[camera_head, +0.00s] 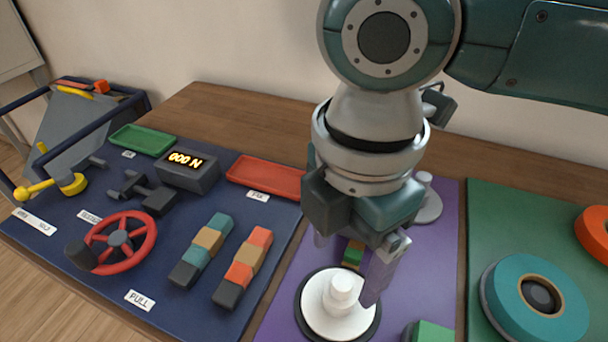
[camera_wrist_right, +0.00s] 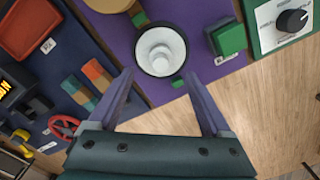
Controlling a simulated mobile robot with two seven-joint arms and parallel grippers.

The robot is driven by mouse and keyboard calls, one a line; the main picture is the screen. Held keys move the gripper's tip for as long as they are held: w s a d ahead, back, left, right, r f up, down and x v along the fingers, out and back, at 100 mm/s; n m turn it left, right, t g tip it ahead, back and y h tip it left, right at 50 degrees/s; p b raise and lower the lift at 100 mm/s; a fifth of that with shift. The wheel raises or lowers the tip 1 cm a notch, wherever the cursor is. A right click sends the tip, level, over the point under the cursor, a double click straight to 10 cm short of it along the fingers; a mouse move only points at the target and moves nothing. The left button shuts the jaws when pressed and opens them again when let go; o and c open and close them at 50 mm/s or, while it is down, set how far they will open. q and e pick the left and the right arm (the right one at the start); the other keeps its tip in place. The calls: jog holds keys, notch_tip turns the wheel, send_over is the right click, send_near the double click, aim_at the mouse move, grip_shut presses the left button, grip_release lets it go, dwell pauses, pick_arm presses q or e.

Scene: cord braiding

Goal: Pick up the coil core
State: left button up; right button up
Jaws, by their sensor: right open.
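The white round piece with a short upright stem (camera_head: 338,308), which I take for the coil core, sits on a dark round base on the purple mat (camera_head: 278,323). It also shows in the right wrist view (camera_wrist_right: 160,50), beyond and between the fingertips. My right gripper (camera_head: 347,265) is open and empty, pointing down just above the white piece. In the head view its near finger overlaps the piece's right side; I cannot tell if they touch. My left gripper is not in view.
Green blocks (camera_head: 433,332) stand on the purple mat near the piece. A grey round stand (camera_head: 429,208) is behind the gripper. A teal ring (camera_head: 540,300) lies on the green mat at right. The blue board (camera_head: 190,300) at left holds a red wheel (camera_head: 122,242), trays and coloured blocks.

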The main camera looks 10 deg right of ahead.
aim_at(343, 281)
notch_tip(343, 281, down, 6)
jog(key=shift+d+f+b, duration=0.15)
jog(key=shift+f+b, duration=0.05)
jog(key=shift+b, duration=0.35)
grip_shut()
dwell(0.4)
jog(key=shift+r, duration=0.15)
